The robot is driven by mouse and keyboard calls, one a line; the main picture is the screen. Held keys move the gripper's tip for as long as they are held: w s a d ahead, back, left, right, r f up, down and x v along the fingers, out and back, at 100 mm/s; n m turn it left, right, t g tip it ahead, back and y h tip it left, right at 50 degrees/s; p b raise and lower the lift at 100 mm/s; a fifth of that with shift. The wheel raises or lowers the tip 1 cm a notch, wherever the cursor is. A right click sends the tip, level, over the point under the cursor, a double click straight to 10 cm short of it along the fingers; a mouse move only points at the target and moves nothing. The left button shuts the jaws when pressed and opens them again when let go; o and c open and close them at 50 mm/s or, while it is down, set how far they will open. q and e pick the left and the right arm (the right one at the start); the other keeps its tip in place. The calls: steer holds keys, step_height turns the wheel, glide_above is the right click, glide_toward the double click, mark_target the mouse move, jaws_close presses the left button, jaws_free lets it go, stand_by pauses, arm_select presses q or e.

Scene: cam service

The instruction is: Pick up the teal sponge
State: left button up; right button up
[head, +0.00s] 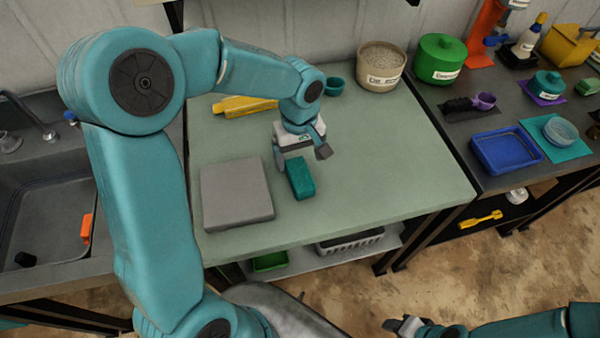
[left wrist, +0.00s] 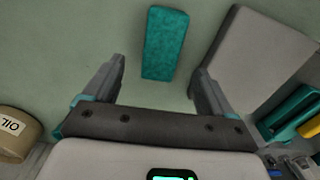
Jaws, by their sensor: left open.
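The teal sponge (head: 300,178) is a small block lying on the pale green table top (head: 370,190), just right of a grey slab. My left gripper (head: 301,158) is open and empty above the table, close to the sponge's far end. In the left wrist view the sponge (left wrist: 164,44) lies ahead of and between the two spread fingers (left wrist: 158,82), apart from both. My right gripper (head: 400,327) shows at the bottom edge of the head view, low and far from the sponge; its jaws are too small to judge.
The grey slab (head: 237,193) lies close beside the sponge. A yellow object (head: 243,107), a small teal bowl (head: 334,86) and a beige container (head: 381,66) stand toward the back. A sink (head: 50,210) is at left. The table right of the sponge is clear.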

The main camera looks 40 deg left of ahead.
mark_target(300, 173)
arm_select(q)
steer(key=shift+d+f, duration=0.15)
steer(key=shift+f, duration=0.4)
steer(key=shift+s+d+f, duration=0.1)
steer(key=shift+s, duration=0.15)
steer(key=shift+s+f, duration=0.25)
steer(key=f, duration=0.1)
steer(key=f+p, duration=0.1)
steer(key=f, duration=0.2)
steer(key=shift+w+f, duration=0.15)
steer(key=shift+w, duration=0.15)
steer(key=shift+f, duration=0.25)
steer(key=shift+s+r, duration=0.1)
steer(key=shift+s, duration=0.15)
steer(key=shift+w, duration=0.25)
steer(key=c, duration=1)
steer(key=shift+s, duration=0.15)
steer(key=shift+c, duration=0.3)
arm_select(e)
steer(key=shift+s+d+r, duration=0.1)
steer(key=shift+s+r, duration=0.1)
steer(key=shift+r, duration=0.25)
steer(key=shift+s+d+r, duration=0.1)
steer(key=shift+s+r, duration=0.05)
steer(key=shift+r, duration=0.25)
